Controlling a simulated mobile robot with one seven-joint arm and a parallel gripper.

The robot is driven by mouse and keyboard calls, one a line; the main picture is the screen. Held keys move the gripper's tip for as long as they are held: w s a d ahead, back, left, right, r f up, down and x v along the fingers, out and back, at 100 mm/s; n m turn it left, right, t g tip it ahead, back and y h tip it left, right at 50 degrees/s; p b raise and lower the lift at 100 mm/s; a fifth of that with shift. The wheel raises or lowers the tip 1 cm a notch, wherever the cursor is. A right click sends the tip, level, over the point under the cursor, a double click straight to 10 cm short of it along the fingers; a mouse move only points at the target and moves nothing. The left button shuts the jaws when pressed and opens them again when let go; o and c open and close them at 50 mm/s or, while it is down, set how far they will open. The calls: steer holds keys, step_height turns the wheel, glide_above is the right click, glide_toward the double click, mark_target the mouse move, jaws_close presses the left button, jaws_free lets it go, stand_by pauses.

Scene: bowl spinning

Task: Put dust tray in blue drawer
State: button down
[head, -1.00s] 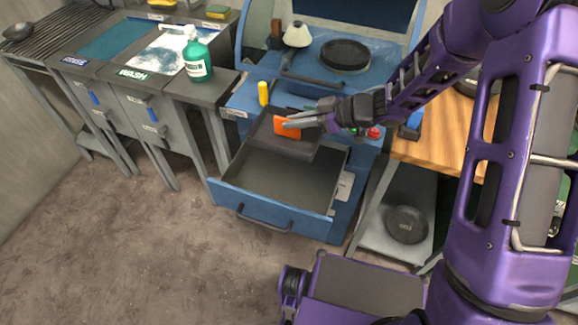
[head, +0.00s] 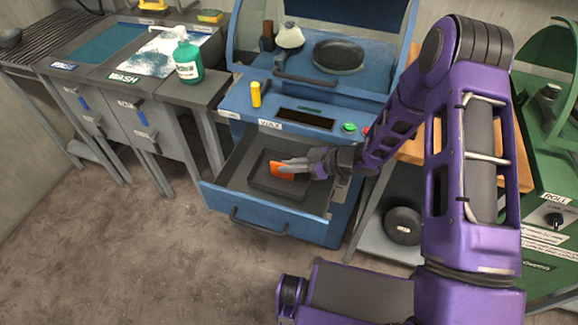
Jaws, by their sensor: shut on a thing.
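The dust tray is a dark, flat tray (head: 275,187) with an orange handle (head: 281,171). It is inside the open blue drawer (head: 262,230), near the middle of its floor; whether it touches the floor is hard to tell. My gripper (head: 292,166) reaches in from the right and is shut on the orange handle. The drawer is pulled out from the blue machine (head: 235,103) marked WAX, and its front wall and dark pull face me. The handle partly hides behind my fingers.
A yellow cylinder (head: 256,94) and a dark slot (head: 306,119) are on the machine above the drawer. A dark disc (head: 339,56) lies inside the machine. A green bottle (head: 188,61) stands on the wash counter at left. A shelf at right holds a dark disc (head: 403,226). Floor in front is clear.

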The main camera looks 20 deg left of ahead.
steer(key=shift+f, duration=0.2)
steer(key=c, duration=0.9)
jaws_free()
steer(key=shift+r, duration=0.1)
steer(key=shift+r, duration=0.15)
steer(key=shift+d+r, duration=0.2)
steer(key=shift+d, duration=0.05)
steer(key=p+v, duration=0.1)
steer(key=v, duration=1)
steer(key=shift+s+d+r, duration=0.1)
steer(key=shift+s+d, duration=0.05)
steer(key=shift+d, duration=0.05)
